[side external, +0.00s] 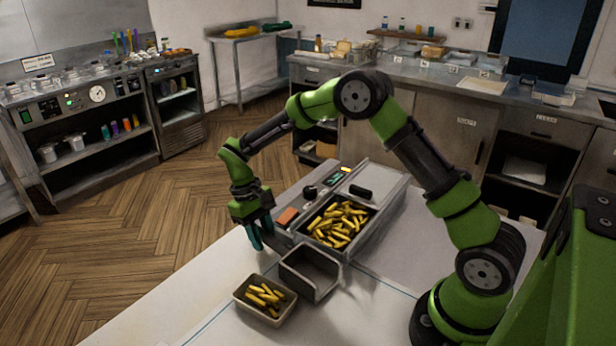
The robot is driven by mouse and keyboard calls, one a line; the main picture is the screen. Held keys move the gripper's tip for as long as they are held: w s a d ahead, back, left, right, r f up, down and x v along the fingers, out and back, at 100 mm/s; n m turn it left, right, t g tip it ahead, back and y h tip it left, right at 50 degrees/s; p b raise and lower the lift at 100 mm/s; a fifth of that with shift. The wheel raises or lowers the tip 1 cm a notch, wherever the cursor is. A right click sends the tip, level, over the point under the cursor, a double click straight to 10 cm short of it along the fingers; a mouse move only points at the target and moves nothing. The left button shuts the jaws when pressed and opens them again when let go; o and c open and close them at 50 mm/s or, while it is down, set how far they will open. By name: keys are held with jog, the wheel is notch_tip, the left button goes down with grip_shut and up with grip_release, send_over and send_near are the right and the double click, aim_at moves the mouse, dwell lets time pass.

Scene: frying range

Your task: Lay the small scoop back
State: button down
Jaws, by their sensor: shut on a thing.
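The small scoop (318,288) is a grey metal open-topped pan. It is between the fryer and a small tray, and its handle end is toward my gripper (262,238). My gripper points down with teal fingers and is shut on the scoop near its handle; the fingers hide much of the grip. I cannot tell whether the scoop touches the counter. The small tray (240,298) to its lower left holds several yellow fries. The fryer (352,252) behind holds a heap of fries in its basin.
The white counter (180,310) is clear at the lower left and front. An orange block (287,216) and a dark knob sit on the fryer's left side. A closed lid with a black handle (360,191) covers the fryer's back. Shelves and cabinets stand farther away.

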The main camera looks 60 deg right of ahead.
jog(key=shift+f, duration=0.15)
jog(key=c, duration=0.7)
grip_release()
jog(key=shift+c, duration=0.2)
jog(key=v, duration=1.6)
jog(key=s+r+m+t, duration=0.1)
jog(key=s+r+t, duration=0.1)
jog(key=s, duration=0.6)
jog(key=s+r+m+t+y, duration=0.1)
jog(key=s+r+t, duration=0.1)
jog(key=s+t, duration=0.3)
jog(key=s+r+m+t, duration=0.1)
jog(key=s+r+t, duration=0.2)
jog(key=s, duration=0.9)
jog(key=shift+s+a+t+y, duration=0.2)
jog(key=shift+t+y, duration=0.1)
jog(key=shift+y, duration=0.1)
